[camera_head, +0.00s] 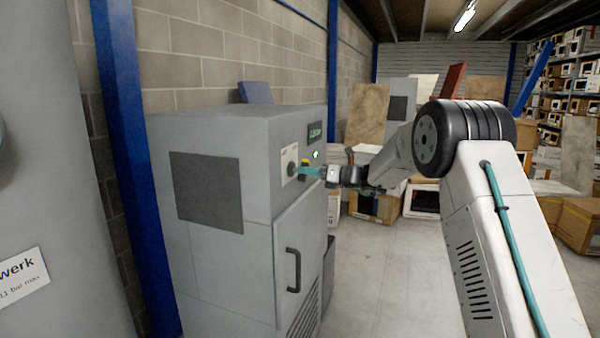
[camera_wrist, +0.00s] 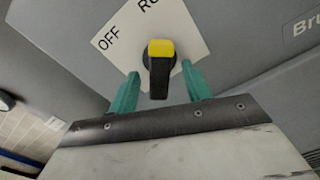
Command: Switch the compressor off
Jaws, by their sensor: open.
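The compressor (camera_head: 255,215) is a grey cabinet on the left in the head view, with a white switch plate (camera_head: 288,158) on its front. In the wrist view, the plate (camera_wrist: 128,35) reads OFF at left and a partly cut-off "RU" at top. A black rotary knob (camera_wrist: 160,75) with a yellow end stands on it. The yellow end points up in the picture; I cannot tell exactly which mark it matches. My gripper (camera_wrist: 160,72) is open, its teal fingers on either side of the knob. In the head view, my gripper (camera_head: 307,172) is at the plate and hides part of it.
A black door handle (camera_head: 293,270) sticks out below. Cardboard boxes (camera_head: 372,206) stand behind my arm. A blue post (camera_head: 135,150) rises left of the compressor. The floor (camera_head: 385,290) right of the compressor is clear.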

